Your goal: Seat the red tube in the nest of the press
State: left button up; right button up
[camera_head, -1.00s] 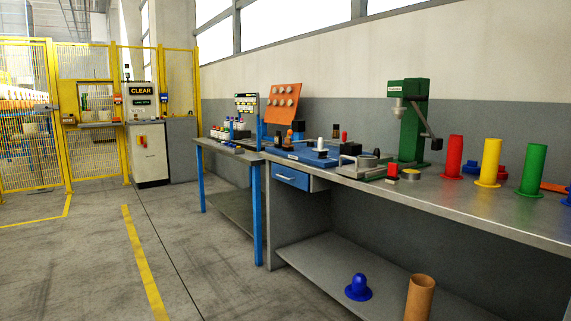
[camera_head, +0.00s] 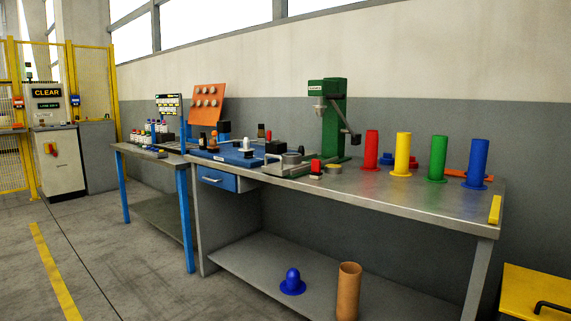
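The red tube (camera_head: 372,150) stands upright on a flanged base on the grey workbench, just right of the press. The green press (camera_head: 333,118) stands at the back of the bench, with a dark lever on its right side. A small round brassy piece (camera_head: 333,169) lies on the bench in front of the press; I cannot tell whether it is the nest. Neither of my grippers is in view.
Yellow (camera_head: 402,154), green (camera_head: 438,158) and blue (camera_head: 478,163) tubes stand right of the red one. The bench (camera_head: 425,202) is clear in front of them. A blue fixture (camera_head: 232,156) stands to the left. A brown tube (camera_head: 348,291) stands on the lower shelf.

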aim_at(288, 162)
jog(key=i+j+z, duration=0.15)
jog(key=i, duration=0.35)
jog(key=i+j+z, duration=0.15)
jog(key=i, duration=0.4)
jog(key=i+j+z, duration=0.2)
jog(key=i, duration=0.3)
jog(key=i+j+z, duration=0.15)
jog(key=i, duration=0.3)
jog(key=i+j, duration=0.05)
jog(key=j, duration=0.05)
